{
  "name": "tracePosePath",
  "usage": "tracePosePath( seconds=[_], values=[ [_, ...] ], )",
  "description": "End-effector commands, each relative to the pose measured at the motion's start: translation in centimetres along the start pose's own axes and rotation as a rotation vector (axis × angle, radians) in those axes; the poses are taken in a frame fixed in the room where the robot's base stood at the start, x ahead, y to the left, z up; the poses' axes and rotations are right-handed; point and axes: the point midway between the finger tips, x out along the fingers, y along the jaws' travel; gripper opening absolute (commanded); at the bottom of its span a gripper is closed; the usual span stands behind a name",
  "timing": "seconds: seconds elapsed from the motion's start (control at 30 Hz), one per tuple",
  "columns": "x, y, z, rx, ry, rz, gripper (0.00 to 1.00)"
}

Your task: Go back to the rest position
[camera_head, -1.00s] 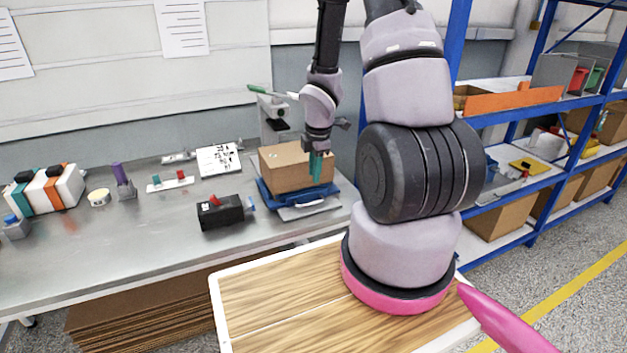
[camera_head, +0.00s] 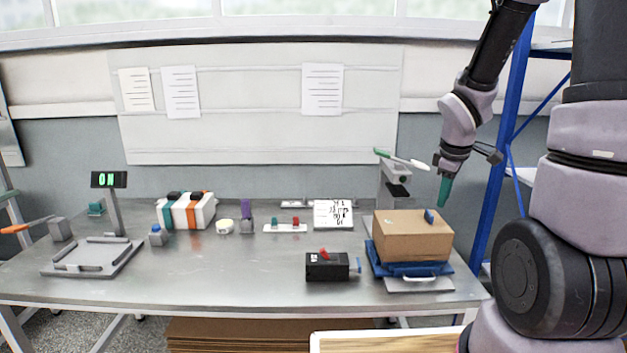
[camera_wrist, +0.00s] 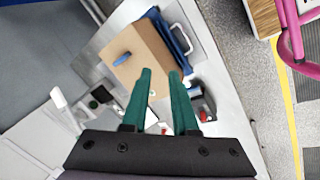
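My gripper (camera_head: 444,192) hangs above and behind the right end of the cardboard box (camera_head: 412,238) in the head view, with its green fingers pointing down. In the wrist view, the two green fingertips (camera_wrist: 162,73) are apart with nothing held between them. The box (camera_wrist: 128,60) shows beyond the fingertips with a small blue piece on top. It rests on a blue tray (camera_head: 440,270) on the bench. A black breaker block (camera_head: 327,267) with a red lever stands left of the box.
The metal bench (camera_head: 215,275) also holds a fixture with an "ON" display (camera_head: 109,180), striped white boxes (camera_head: 180,212), and a grey press (camera_head: 395,185) behind the cardboard box. A blue shelf rack (camera_head: 508,150) stands at right. The bench's front middle is clear.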

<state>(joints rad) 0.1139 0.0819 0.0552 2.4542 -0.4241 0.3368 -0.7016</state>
Motion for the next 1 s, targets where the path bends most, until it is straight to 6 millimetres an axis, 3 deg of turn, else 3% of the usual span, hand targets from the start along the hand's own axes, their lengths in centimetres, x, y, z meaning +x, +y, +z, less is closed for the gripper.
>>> tracePosePath(
  seconds=[0.03,0.23,0.5,0.7,1.0],
  values=[
    [-2.6,0.3,-0.2,0.097,0.019,0.025,0.27],
    [-11.1,-1.0,-0.1,0.524,0.109,0.04,0.27],
    [-21.1,-5.6,0.2,1.028,0.287,-0.075,0.27],
    [-25.0,-8.5,0.5,1.227,0.363,-0.184,0.27],
    [-25.8,-9.3,0.6,1.275,0.377,-0.217,0.27]
  ],
)
